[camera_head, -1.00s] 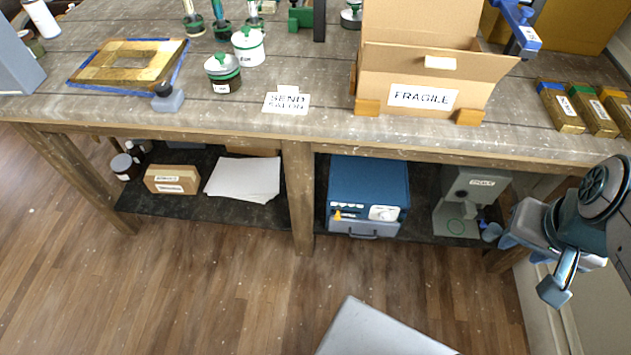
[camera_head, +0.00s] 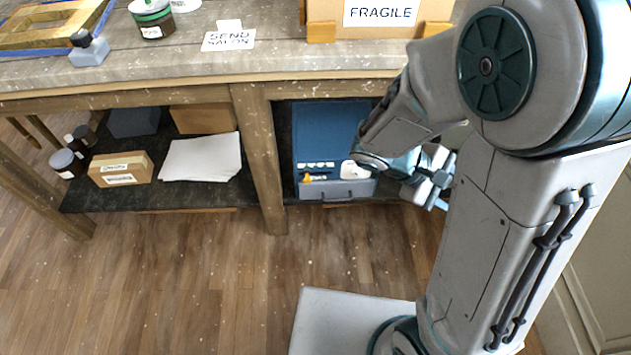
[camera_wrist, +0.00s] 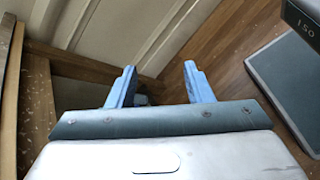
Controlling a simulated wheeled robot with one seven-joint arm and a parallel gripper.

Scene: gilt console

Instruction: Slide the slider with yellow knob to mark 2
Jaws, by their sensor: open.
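The blue box (camera_head: 330,130) stands on the lower shelf under the workbench, right of the middle post. On its front, low at the left, is a small yellow knob (camera_head: 307,178), with a white dial or label (camera_head: 355,171) to its right. The slider's marks are too small to read. My gripper (camera_head: 438,203) is to the right of the box, apart from it, and my arm hides the shelf behind. In the wrist view my gripper (camera_wrist: 160,83) shows two blue fingers spread apart with nothing between them; the box is not visible there.
The wooden post (camera_head: 259,150) stands just left of the box. Left of it are white paper sheets (camera_head: 201,158) and a cardboard box (camera_head: 121,169). The bench edge (camera_head: 180,84) overhangs the shelf.

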